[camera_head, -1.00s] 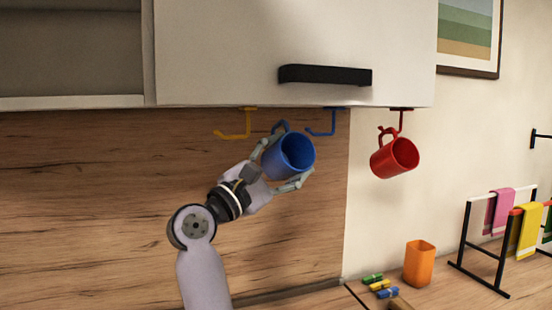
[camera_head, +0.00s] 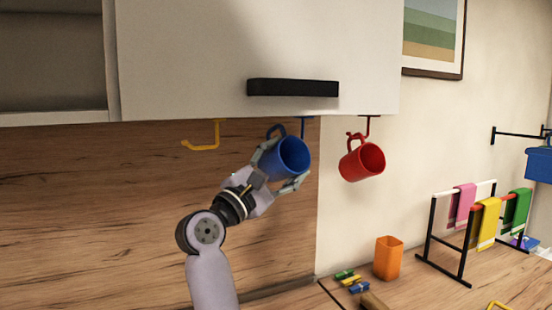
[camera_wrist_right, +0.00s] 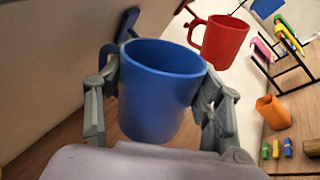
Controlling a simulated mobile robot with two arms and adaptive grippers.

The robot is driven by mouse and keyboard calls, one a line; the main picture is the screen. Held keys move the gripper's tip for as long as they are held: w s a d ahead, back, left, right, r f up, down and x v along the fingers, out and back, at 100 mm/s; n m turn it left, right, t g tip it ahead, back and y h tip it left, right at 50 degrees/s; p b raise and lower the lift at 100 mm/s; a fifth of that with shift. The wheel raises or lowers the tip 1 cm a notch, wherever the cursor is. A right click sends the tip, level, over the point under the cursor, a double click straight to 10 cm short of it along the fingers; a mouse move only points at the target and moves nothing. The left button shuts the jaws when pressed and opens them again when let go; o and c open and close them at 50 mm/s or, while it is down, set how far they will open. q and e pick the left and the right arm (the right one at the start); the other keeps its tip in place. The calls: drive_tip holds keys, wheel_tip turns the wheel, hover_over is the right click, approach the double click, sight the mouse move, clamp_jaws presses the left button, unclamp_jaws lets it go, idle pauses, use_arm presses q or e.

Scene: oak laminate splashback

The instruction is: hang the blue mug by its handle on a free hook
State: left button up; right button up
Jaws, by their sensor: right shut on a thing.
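The yellow hook (camera_head: 205,143) to the left is empty. The red hook (camera_head: 368,124) holds a red mug (camera_head: 362,161). My left gripper is not in view.
The cabinet door (camera_head: 250,50) with its black handle (camera_head: 293,88) is just above. The red mug hangs close on the right. Below are an orange cup (camera_head: 388,258), small coloured blocks (camera_head: 352,282) and a towel rack (camera_head: 465,230). The space under the yellow hook is clear.

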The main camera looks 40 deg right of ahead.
sight(298, 169)
drive_tip(key=shift+s+d+r, duration=0.1)
drive_tip(key=shift+s+d, duration=0.15)
drive_tip(key=shift+d, duration=0.15)
drive_tip(key=shift+s+d+p, duration=0.1)
drive_tip(key=shift+d+p, duration=0.3)
drive_tip(key=shift+d, duration=0.05)
drive_tip(key=shift+s+d+f+b, duration=0.25)
drive_tip(key=shift+d+f+b, duration=0.5)
drive_tip(key=shift+d+b, duration=0.1)
drive_tip(key=shift+w+f+b, duration=0.3)
drive_tip(key=shift+w+b, duration=0.05)
drive_tip(key=shift+b, duration=0.2)
drive_tip(key=o, duration=1.5)
